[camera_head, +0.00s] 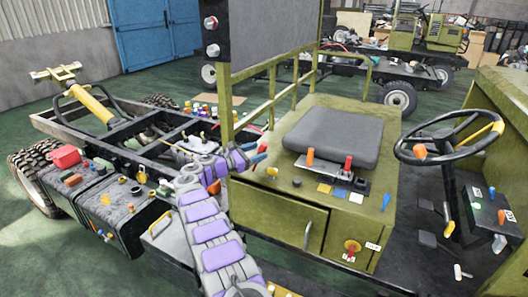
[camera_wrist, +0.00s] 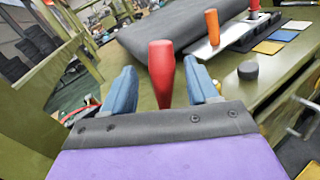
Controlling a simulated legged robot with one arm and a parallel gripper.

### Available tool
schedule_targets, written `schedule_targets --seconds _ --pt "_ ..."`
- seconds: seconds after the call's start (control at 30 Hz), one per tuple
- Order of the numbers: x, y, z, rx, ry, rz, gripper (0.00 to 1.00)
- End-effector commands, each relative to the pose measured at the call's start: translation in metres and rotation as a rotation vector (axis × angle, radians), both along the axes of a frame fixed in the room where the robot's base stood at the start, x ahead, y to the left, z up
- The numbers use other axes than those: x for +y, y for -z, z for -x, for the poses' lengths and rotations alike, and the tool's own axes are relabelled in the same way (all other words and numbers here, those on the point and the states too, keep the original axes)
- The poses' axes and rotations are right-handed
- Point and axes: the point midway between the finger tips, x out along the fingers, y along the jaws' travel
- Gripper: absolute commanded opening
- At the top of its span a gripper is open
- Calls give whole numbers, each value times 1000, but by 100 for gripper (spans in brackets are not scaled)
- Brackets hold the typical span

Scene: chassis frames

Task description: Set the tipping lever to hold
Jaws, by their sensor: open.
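A lever with a long red knob (camera_wrist: 161,70) stands between the two blue fingers of my gripper (camera_wrist: 162,88) in the wrist view. Gaps show on both sides of the knob, so the fingers look open and not closed on it. Its lower part is hidden behind the gripper's dark edge. In the head view my gripper (camera_head: 254,154) is at the left of the olive seat box, with red showing by its fingers. No label shows which lever is the tipping lever. An orange lever (camera_head: 310,155) and another red lever (camera_head: 348,163) stand on a plate before the seat.
The dark seat cushion (camera_head: 333,136) tops the olive box (camera_head: 270,214). A black round knob (camera_wrist: 248,70) is close to the right of my gripper. A post and rail (camera_head: 226,100) rise behind it. The steering wheel (camera_head: 449,139) is at the right.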

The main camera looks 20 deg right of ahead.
Motion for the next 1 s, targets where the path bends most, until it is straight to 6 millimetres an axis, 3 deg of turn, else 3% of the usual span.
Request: schedule_targets --seconds 0.07,0.2,0.73,1.0 --pt "-16 3 -2 0 3 0 59" --pt "-29 2 -5 1 0 0 59" --pt "-39 0 -8 0 -1 0 59" --pt "-39 0 -8 1 0 0 33"
